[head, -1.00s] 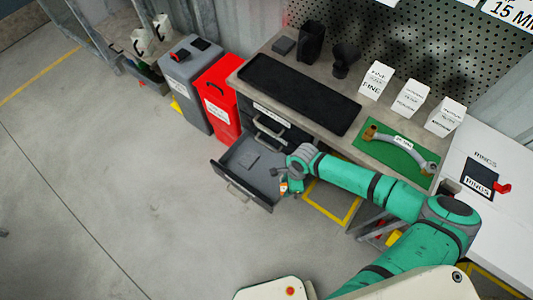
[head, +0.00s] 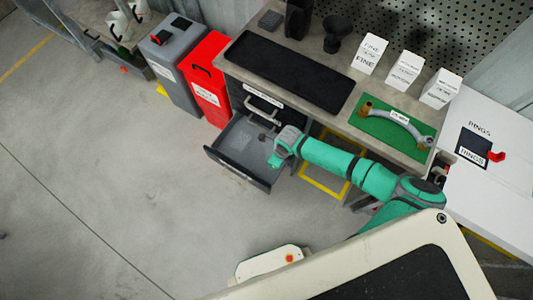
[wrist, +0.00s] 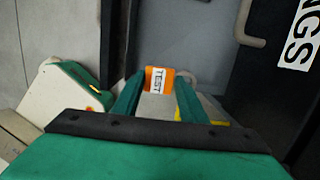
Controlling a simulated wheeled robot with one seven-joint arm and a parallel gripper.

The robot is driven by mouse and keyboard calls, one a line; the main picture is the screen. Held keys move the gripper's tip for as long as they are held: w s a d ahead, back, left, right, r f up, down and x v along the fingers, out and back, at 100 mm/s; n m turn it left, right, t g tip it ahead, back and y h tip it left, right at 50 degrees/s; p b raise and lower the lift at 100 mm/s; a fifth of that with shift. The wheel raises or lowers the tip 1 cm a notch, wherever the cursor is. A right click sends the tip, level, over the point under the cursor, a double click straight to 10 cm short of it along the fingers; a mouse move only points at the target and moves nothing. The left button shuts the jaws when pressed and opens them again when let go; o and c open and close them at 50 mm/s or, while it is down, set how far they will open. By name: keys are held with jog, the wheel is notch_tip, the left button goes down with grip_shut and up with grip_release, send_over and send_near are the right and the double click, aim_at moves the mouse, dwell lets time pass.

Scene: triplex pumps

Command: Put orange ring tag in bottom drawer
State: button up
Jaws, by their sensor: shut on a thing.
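The orange ring tag (wrist: 158,73) has a white label reading TEST and sits between the fingertips of my gripper (wrist: 159,88) in the wrist view. My gripper is shut on it. In the head view my gripper (head: 272,157) is over the right side of the open bottom drawer (head: 225,166), and the tag cannot be made out there. The drawer is grey and pulled out, with its handle on the front. I cannot tell the height of the tag above the drawer floor.
A closed drawer handle (head: 263,121) is just above the open drawer. A red bin (head: 206,84) and a grey bin (head: 178,66) stand to the left. The workbench holds a black tray (head: 290,75) and a green mat (head: 376,140). The floor in front is clear.

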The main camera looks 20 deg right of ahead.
jog(key=shift+w+a+f, duration=0.2)
jog(key=shift+w+f, duration=0.85)
jog(key=shift+f, duration=0.55)
jog(key=shift+w+a+f, duration=0.15)
jog(key=shift+w+f, duration=0.9)
jog(key=shift+f, duration=0.55)
jog(key=shift+w+a+f, duration=0.2)
jog(key=shift+w+f, duration=0.85)
jog(key=shift+f, duration=0.55)
jog(key=shift+f, duration=0.25)
jog(key=shift+s+d+f, duration=0.1)
jog(key=shift+d+f, duration=0.05)
jog(key=shift+f, duration=0.2)
jog(key=o, duration=1.1)
